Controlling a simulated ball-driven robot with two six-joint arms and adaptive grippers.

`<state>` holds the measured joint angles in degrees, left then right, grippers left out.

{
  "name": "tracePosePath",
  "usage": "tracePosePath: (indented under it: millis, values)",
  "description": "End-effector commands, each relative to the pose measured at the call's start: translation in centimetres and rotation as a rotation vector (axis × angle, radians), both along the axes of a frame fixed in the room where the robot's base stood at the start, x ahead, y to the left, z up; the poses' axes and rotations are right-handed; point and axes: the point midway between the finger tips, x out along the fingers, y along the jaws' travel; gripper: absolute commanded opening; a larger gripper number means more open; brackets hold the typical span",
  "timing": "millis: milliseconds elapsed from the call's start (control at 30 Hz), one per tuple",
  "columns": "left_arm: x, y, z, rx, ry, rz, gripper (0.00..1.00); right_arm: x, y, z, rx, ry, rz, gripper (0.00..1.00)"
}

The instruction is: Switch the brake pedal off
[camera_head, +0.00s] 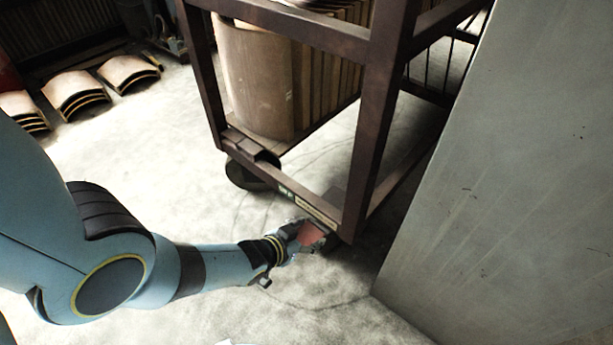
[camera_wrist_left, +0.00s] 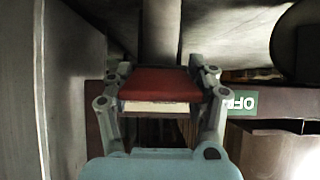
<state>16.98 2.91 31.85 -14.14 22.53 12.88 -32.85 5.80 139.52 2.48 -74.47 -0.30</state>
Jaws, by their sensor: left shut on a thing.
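The brake pedal (camera_head: 311,233) is a small red plate low on the near bottom corner of a brown metal cart frame (camera_head: 372,120). In the left wrist view the red pedal (camera_wrist_left: 160,84) lies between the two grey fingers. My left gripper (camera_head: 300,238) is shut on the pedal, with one finger (camera_wrist_left: 109,100) at each side of it. A green label with white letters (camera_wrist_left: 242,101), reading OFF or similar upside down, is on the cart's bar beside the pedal. My right gripper is in neither view.
A black caster wheel (camera_head: 250,174) is under the cart. A large grey panel (camera_head: 510,170) stands close on the right. Curved brown pieces (camera_head: 75,92) lie stacked on the floor at the upper left. Bare floor (camera_head: 180,165) is left of the cart.

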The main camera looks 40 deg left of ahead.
Motion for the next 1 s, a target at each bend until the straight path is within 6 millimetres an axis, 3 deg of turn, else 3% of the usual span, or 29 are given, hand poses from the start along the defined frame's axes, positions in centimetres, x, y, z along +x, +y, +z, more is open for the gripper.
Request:
tracePosePath:
  millis: [367, 400, 567, 1000]
  values:
    - [-0.01, -0.01, 0.03, 0.000, 0.003, 0.000, 0.00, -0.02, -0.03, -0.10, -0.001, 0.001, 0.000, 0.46]
    - [0.00, 0.00, 0.03, 0.000, 0.003, 0.000, 0.61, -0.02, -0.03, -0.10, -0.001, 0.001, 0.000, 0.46]
    - [0.02, 0.00, 0.04, 0.001, 0.002, -0.001, 0.81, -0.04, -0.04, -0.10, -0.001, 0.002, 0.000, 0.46]
    - [-0.66, 0.06, 0.27, 0.000, 0.003, -0.001, 0.81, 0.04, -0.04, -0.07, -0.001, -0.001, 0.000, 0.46]
